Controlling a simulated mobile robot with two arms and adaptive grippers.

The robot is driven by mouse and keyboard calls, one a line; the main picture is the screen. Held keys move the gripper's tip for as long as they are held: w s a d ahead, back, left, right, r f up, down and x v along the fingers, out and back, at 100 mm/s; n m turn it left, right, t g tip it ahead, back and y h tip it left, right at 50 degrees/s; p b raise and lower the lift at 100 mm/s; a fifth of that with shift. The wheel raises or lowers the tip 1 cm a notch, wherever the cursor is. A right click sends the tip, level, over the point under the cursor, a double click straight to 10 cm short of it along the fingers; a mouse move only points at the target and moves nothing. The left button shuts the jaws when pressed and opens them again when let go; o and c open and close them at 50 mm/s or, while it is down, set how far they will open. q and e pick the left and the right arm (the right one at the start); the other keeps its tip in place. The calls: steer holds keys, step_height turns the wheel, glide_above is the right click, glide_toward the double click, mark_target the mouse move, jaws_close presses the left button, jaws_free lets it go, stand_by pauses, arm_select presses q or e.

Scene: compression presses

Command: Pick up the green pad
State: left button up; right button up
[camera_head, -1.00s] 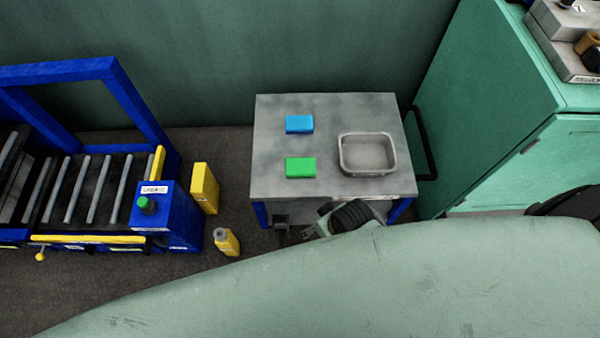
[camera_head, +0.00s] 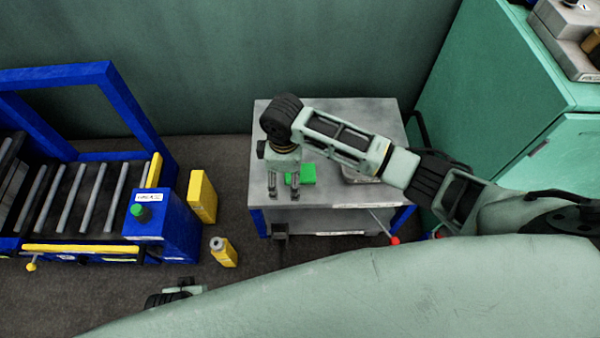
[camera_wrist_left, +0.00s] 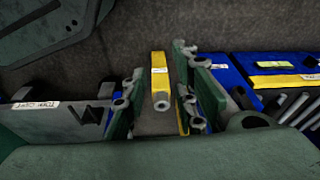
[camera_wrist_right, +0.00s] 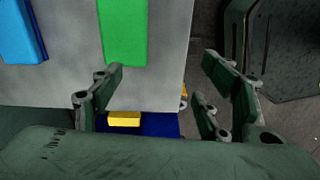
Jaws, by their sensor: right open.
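The green pad (camera_head: 309,174) lies flat on the grey top of the cart (camera_head: 345,106). In the right wrist view the green pad (camera_wrist_right: 123,32) is near the top, beyond the left finger. My right gripper (camera_head: 284,191) is open and empty, pointing down just left of the pad in the head view. In the right wrist view its fingers (camera_wrist_right: 163,80) stand wide apart. My left gripper (camera_head: 180,291) is partly hidden at the lower left, away from the cart; its fingers (camera_wrist_left: 160,105) are apart in the left wrist view.
A blue pad (camera_wrist_right: 18,35) lies on the cart, hidden by my arm in the head view. A metal tray (camera_head: 355,178) is partly behind my forearm.

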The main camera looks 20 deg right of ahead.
mark_target(308, 176)
steer(key=shift+n+h, duration=0.4)
steer(key=shift+h, duration=0.4)
steer(key=w+d+r, duration=0.2)
steer(key=w+d, duration=0.1)
steer(key=d, duration=0.1)
steer(key=shift+w+d+r, duration=0.1)
steer(key=shift+w+r, duration=0.1)
steer(key=shift+r, duration=0.2)
steer(key=shift+d+f, duration=0.15)
steer(key=shift+f, duration=0.15)
steer(key=shift+f+b, duration=0.55)
steer(key=shift+f, duration=0.7)
step_height(308, 176, down, 4)
steer(key=shift+d+r+b, duration=0.1)
steer(key=shift+d+b, duration=0.05)
steer(key=shift+b, duration=0.55)
steer(key=shift+w+f, duration=0.1)
steer(key=shift+f, duration=0.15)
arm_select(q)
steer(key=w+v, duration=0.2)
steer(key=v, duration=0.6)
steer(key=shift+w+r+t, duration=0.3)
steer(key=shift+w+r, duration=0.05)
steer(key=shift+r, duration=0.2)
arm_select(e)
steer(key=shift+c, duration=0.6)
steer(key=c, duration=0.8)
